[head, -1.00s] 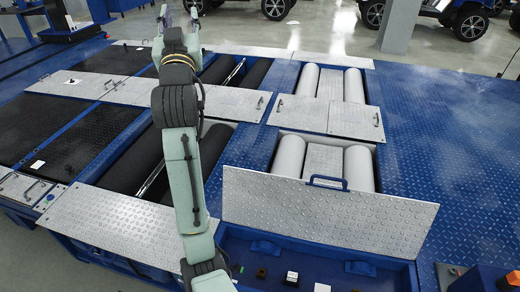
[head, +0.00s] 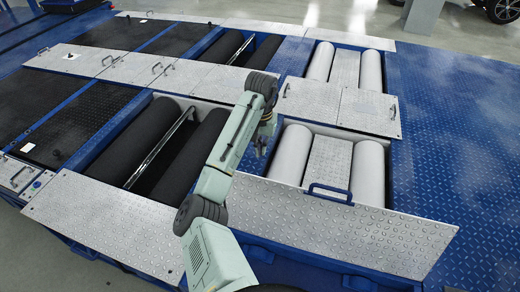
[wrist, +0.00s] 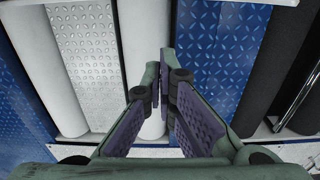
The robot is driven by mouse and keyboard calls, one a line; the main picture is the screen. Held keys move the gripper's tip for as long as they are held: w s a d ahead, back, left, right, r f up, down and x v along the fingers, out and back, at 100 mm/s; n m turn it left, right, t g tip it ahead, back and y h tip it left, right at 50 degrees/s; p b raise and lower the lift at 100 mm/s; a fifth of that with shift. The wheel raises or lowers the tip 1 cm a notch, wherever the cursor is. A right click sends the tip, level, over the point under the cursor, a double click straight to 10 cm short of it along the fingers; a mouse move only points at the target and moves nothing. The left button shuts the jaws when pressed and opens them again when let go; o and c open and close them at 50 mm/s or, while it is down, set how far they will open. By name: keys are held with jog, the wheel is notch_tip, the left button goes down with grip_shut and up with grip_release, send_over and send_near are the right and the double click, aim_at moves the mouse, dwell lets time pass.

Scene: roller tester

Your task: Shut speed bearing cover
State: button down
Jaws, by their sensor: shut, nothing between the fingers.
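A silver tread-plate cover (head: 340,228) with a blue handle (head: 330,192) stands raised and tilted at the front right in the head view. I take it for the speed bearing cover. The open bay behind it shows two white rollers (head: 368,172) with a silver plate (head: 328,162) between them. My gripper (head: 262,146) points down over the left side of this bay, left of and behind the handle, apart from the cover. In the wrist view my gripper (wrist: 164,54) is shut and empty, above a white roller (wrist: 143,60) and blue deck. I cannot make out the cover there.
Black rollers (head: 150,140) lie in an open pit left of my arm. A flat silver cover (head: 125,225) lies at the front left. Closed silver covers (head: 368,108) lie behind the bay. The blue deck (head: 450,130) at the right is clear.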

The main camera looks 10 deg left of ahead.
jog(key=s+f+p, duration=0.1)
jog(key=s+f, duration=0.2)
jog(key=f, duration=0.3)
jog(key=shift+s+a+f, duration=0.25)
jog(key=shift+a, duration=0.1)
jog(key=shift+s, duration=0.1)
